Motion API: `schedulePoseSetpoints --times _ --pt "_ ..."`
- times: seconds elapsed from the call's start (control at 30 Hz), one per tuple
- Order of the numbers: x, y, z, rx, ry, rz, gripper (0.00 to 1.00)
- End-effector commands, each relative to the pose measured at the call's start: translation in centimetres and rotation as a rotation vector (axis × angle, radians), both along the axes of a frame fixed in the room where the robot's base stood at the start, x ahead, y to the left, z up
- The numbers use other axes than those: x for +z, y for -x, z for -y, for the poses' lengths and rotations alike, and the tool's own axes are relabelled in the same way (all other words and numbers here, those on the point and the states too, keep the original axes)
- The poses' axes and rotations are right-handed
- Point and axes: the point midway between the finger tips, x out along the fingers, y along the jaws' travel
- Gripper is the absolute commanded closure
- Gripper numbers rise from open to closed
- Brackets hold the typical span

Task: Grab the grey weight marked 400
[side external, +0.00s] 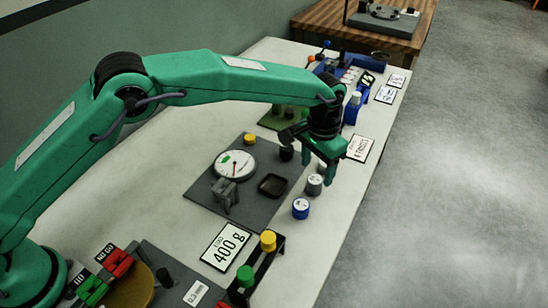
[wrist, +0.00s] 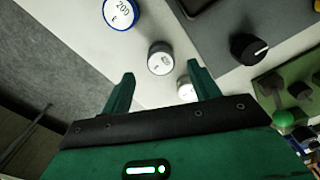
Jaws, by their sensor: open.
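A grey weight (side external: 314,186) stands on the pale bench just in front of my gripper (side external: 319,170). In the wrist view a grey weight (wrist: 160,62) with a pale top lies just beyond my fingertips (wrist: 161,80); its marking is too blurred to read. A second pale-topped weight (wrist: 186,90) shows closer in, beside the right finger and partly hidden. I cannot tell which one is marked 400. A blue weight (side external: 301,209) stands nearer the camera; its top reads 200 in the wrist view (wrist: 122,12). My gripper is open, pointing down, with nothing gripped.
A dark plate (side external: 200,193) with a round dial (side external: 235,165) and a black square pan (side external: 272,186) lies left of the weights. A black knob (wrist: 249,48) is close by. The bench edge drops off at right.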

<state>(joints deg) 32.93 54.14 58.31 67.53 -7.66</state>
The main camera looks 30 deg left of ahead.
Motion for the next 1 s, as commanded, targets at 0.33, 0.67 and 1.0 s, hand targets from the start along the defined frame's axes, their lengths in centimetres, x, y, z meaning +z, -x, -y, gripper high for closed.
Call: schedulePoseSetpoints --times 0.33,0.67,1.0 --pt "-3.7 0.0 -0.2 0.000 -0.001 -0.002 0.39" --pt "-4.9 0.0 -0.2 0.000 0.000 -0.001 0.39" --pt "-4.8 0.0 -0.2 0.000 0.000 0.000 0.39"
